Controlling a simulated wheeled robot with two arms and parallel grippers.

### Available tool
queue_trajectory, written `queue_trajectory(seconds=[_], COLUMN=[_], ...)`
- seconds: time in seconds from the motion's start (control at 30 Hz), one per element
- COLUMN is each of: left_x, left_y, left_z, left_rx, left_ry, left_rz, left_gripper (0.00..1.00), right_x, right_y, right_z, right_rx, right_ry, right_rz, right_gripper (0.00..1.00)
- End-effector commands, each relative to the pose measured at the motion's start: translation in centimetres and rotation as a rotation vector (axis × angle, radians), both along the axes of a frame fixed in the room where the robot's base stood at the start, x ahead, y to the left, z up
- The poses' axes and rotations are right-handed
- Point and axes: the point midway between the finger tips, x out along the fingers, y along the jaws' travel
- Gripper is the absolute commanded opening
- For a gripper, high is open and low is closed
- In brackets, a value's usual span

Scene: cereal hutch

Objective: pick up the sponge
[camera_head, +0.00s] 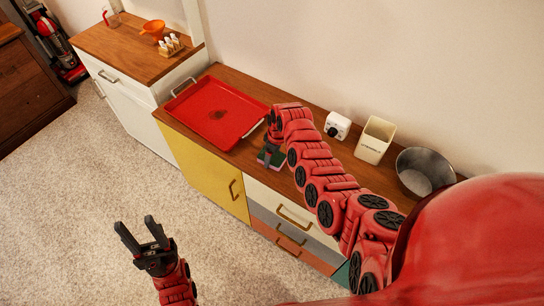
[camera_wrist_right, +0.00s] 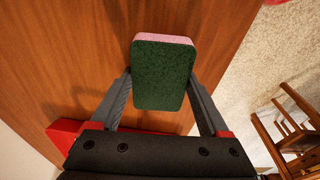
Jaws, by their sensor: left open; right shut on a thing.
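The sponge (camera_wrist_right: 163,75), dark green with a pink layer, sits between the two fingers of my right gripper (camera_wrist_right: 165,90) in the right wrist view. The fingers press on its sides, and the wooden top is behind it. In the head view the sponge (camera_head: 271,156) shows as a small green patch at the counter's front edge, beside the red tray; my right arm partly hides it and the gripper there. I cannot tell whether the sponge touches the counter. My left gripper (camera_head: 142,238) is open and empty over the carpet at the lower left.
A red tray (camera_head: 208,104) lies on the wooden counter (camera_head: 360,176). A white device (camera_head: 337,125), a cream canister (camera_head: 375,140) and a metal bowl (camera_head: 424,170) stand to its right. A higher cabinet on the left holds an orange funnel-like thing (camera_head: 154,29) and a small rack (camera_head: 171,45).

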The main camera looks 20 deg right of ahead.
Motion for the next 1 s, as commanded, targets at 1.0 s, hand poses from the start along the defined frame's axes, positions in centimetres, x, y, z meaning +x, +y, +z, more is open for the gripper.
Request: queue_trajectory(seconds=[1.0], left_x=[0.0], left_y=[0.0], left_z=[-0.2], left_rx=[0.000], left_ry=[-0.001], left_rz=[0.000], left_gripper=[0.50], right_x=[-9.1], right_y=[2.7], right_z=[5.0], right_rx=[0.004], right_ry=[0.003], right_rz=[0.001], right_gripper=[0.28])
